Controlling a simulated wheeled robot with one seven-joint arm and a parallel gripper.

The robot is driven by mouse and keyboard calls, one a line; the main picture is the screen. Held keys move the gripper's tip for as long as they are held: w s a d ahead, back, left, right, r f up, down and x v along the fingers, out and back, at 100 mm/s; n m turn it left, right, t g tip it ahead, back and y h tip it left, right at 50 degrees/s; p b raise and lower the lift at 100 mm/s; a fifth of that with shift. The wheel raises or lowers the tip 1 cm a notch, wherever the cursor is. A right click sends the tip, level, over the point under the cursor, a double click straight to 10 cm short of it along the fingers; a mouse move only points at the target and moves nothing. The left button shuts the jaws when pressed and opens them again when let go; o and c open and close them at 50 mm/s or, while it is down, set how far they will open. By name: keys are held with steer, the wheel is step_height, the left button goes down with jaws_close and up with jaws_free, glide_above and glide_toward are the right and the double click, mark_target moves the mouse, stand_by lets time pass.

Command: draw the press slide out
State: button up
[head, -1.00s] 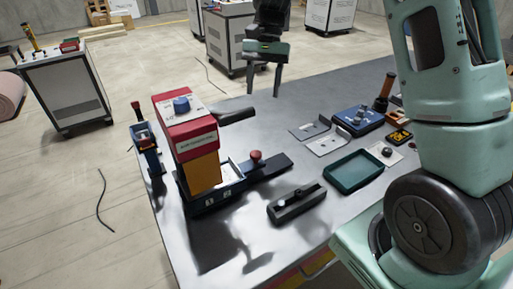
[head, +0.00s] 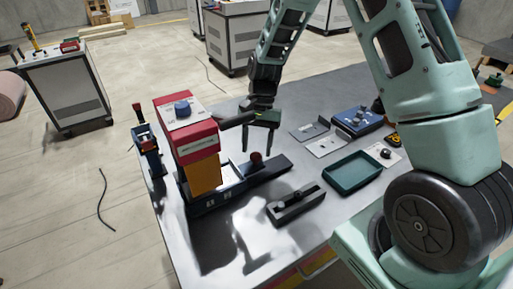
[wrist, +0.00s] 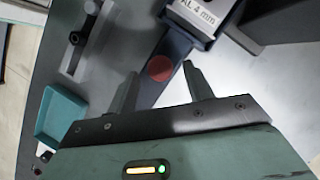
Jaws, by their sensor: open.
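The press, with a red head (head: 188,130) over a yellow body (head: 200,174), stands on the left half of the table. Its dark slide (head: 272,172) sticks out to the right and carries a red knob (head: 256,158). In the wrist view the slide (wrist: 172,48) runs out from under a block marked "4 mm", and its red knob (wrist: 160,68) appears between my fingertips. My gripper (head: 259,149) is open and empty, pointing down close to the knob. I cannot tell whether the fingertips (wrist: 160,84) are at the knob's height or above it.
A black fixture with a groove (head: 296,204) and a green tray (head: 352,173) lie to the right of the slide. Metal brackets (head: 327,143) and a blue box (head: 357,120) are behind. A small blue clamp (head: 148,145) stands left of the press.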

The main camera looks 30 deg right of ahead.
steer(key=shift+x, duration=0.8)
jaws_close()
steer(key=d+p, duration=0.2)
steer(key=d, duration=1.6)
steer(key=shift+d+r, duration=0.1)
jaws_free()
steer(key=shift+d, duration=0.1)
steer(key=b+v, duration=0.2)
steer(key=v, duration=1.5)
steer(key=shift+r, duration=0.2)
